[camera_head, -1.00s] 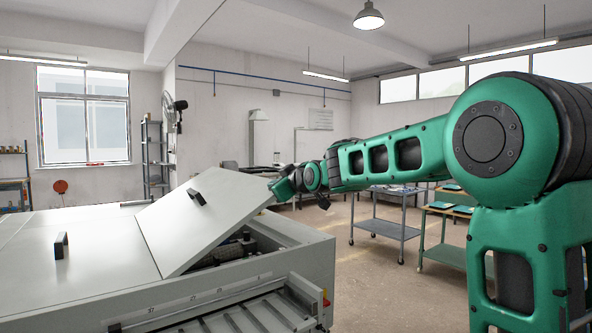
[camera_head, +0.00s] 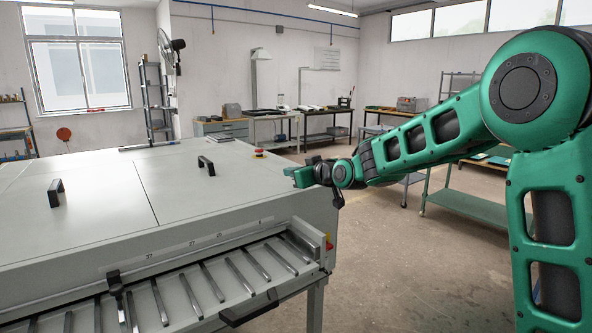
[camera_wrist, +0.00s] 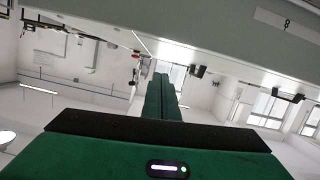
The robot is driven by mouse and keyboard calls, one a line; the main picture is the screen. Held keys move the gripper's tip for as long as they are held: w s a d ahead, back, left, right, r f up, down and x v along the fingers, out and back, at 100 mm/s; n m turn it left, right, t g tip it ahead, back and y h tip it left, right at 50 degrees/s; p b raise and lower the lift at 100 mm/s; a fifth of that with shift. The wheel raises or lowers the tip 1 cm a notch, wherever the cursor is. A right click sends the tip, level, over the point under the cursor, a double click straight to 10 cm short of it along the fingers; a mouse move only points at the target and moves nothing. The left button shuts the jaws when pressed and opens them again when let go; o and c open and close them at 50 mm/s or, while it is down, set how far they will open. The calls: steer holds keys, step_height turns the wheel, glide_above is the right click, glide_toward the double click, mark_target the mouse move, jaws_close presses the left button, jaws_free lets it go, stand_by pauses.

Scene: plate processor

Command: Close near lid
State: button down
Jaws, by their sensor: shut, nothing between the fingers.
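The near lid (camera_head: 190,195) of the grey plate processor lies flat, level with the panel to its left. Its black handle (camera_head: 206,165) stands up on top. My gripper (camera_head: 301,177) is at the right edge of the machine, beside the lid and apart from its handle. In the wrist view my green fingers (camera_wrist: 161,97) are together with nothing between them, and the machine's pale side runs across the top of the picture.
A second panel (camera_head: 75,225) with a black handle (camera_head: 56,192) lies flat on the left. A red button (camera_head: 259,152) sits at the machine's back right. A slatted feed tray (camera_head: 230,280) juts out in front. Open floor lies to the right.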

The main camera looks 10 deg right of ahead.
stand_by(0.4)
steer(key=shift+r, duration=0.55)
step_height(320, 180, up, 3)
steer(key=shift+f, duration=0.2)
steer(key=v, duration=0.9)
steer(key=s+d+f+m+g+h, duration=0.35)
steer(key=s+d+f, duration=0.35)
steer(key=s+d, duration=0.35)
steer(key=s+d+f+m+g+h, duration=0.35)
steer(key=s+d+f, duration=0.45)
steer(key=d, duration=0.4)
steer(key=s+d+f+m+g, duration=0.2)
steer(key=s, duration=0.7)
steer(key=s+d+f+m+g, duration=0.2)
steer(key=s+f, duration=0.1)
steer(key=s, duration=0.7)
steer(key=s+d+f+m+g, duration=0.2)
steer(key=s, duration=0.8)
steer(key=shift+d+f, duration=0.2)
steer(key=shift+d, duration=0.1)
